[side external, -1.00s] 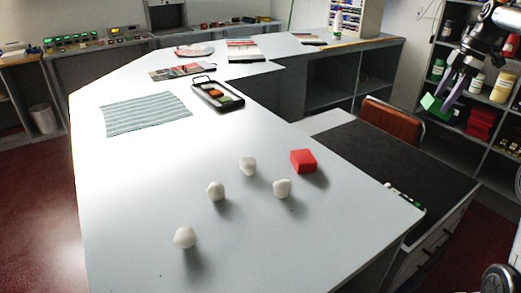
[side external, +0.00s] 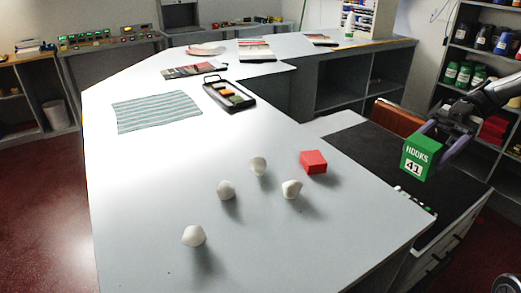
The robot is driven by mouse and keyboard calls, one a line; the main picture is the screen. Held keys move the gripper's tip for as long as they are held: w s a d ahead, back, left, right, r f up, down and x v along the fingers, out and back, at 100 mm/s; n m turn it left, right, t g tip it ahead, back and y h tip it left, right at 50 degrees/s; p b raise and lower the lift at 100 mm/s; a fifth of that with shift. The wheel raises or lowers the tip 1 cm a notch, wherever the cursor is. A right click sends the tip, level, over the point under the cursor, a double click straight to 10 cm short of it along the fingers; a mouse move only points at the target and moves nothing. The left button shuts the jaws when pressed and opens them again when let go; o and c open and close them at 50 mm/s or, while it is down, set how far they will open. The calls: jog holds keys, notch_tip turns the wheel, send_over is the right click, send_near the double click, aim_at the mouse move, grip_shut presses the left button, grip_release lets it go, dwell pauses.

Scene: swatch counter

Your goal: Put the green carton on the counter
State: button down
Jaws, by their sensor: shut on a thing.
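The green carton (side external: 417,158) has white "HOOKS 41" lettering on its face. My gripper (side external: 432,140) is shut on it, with its purple-grey fingers on the carton's sides. The carton is in the air at the right, seen over the dark lower surface beside the counter. The white counter (side external: 150,190) fills the middle of the view. Part of the carton is hidden behind the fingers.
On the counter are a red block (side external: 314,162), several white lumps (side external: 194,236), a striped cloth (side external: 155,111) and a black tray (side external: 230,96). An orange-brown chair (side external: 397,117) stands beyond the dark surface (side external: 362,152). The counter's front left is clear.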

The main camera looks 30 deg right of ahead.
aim_at(420, 170)
jog(key=a, duration=0.1)
jog(key=s+a+r+y, duration=0.1)
jog(key=shift+a+r+t, duration=0.3)
jog(key=shift+y, duration=0.4)
notch_tip(420, 170, down, 5)
jog(key=shift+w+d+f, duration=0.1)
jog(key=shift+w+d, duration=0.05)
jog(key=w+f, duration=0.3)
jog(key=w, duration=0.1)
jog(key=w+f, duration=0.3)
jog(key=w, duration=0.2)
jog(key=w+f, duration=0.3)
jog(key=w, duration=0.1)
jog(key=shift+w, duration=0.15)
jog(key=shift+w+f, duration=0.25)
jog(key=shift+f, duration=0.1)
jog(key=shift+w+d+f, duration=0.1)
jog(key=shift+f, duration=1.55)
jog(key=shift+c, duration=0.2)
grip_release()
jog(key=shift+f, duration=0.1)
